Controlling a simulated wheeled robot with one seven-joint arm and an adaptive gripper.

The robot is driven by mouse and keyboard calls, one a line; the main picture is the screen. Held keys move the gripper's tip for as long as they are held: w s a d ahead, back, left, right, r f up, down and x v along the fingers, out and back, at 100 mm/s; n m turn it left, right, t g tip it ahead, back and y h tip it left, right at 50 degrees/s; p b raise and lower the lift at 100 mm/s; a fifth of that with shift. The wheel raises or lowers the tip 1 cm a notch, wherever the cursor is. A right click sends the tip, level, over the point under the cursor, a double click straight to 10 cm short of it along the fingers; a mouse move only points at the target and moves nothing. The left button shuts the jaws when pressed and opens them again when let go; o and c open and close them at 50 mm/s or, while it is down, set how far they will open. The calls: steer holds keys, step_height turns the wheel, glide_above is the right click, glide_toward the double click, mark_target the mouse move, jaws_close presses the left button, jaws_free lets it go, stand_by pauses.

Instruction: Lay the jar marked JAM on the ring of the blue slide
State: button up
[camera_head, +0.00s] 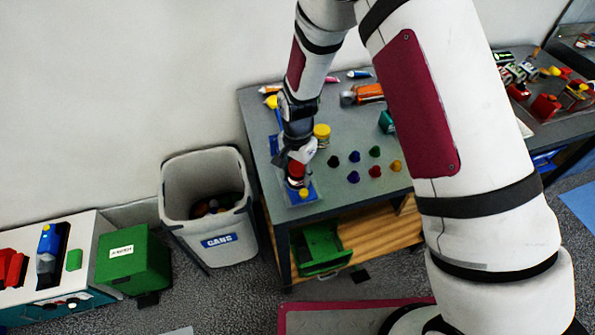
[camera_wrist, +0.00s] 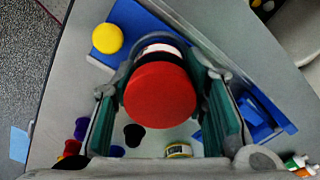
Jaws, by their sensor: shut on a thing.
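My gripper (camera_head: 298,165) points down over the left front part of the grey table. It is shut on a red-lidded jar (camera_wrist: 160,95), with a finger on each side. A strip of white label shows, but no word on it can be read. Below and partly behind the jar is a blue plate (camera_wrist: 135,20) with a round yellow knob (camera_wrist: 107,39), likely the blue slide. In the head view the plate (camera_head: 313,197) lies near the table's front left corner.
A yellow-lidded jar (camera_head: 321,131) stands behind my gripper. Another blue piece (camera_wrist: 262,118) lies nearby. Several small coloured pegs (camera_head: 353,177) stand to the right. A grey bin marked CANS (camera_head: 220,222) stands left of the table (camera_head: 345,205). An orange tool (camera_head: 369,91) lies farther back.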

steer(key=o, duration=1.3)
steer(key=shift+r, duration=0.1)
steer(key=shift+r+p, duration=0.95)
steer(key=shift+r, duration=2.45)
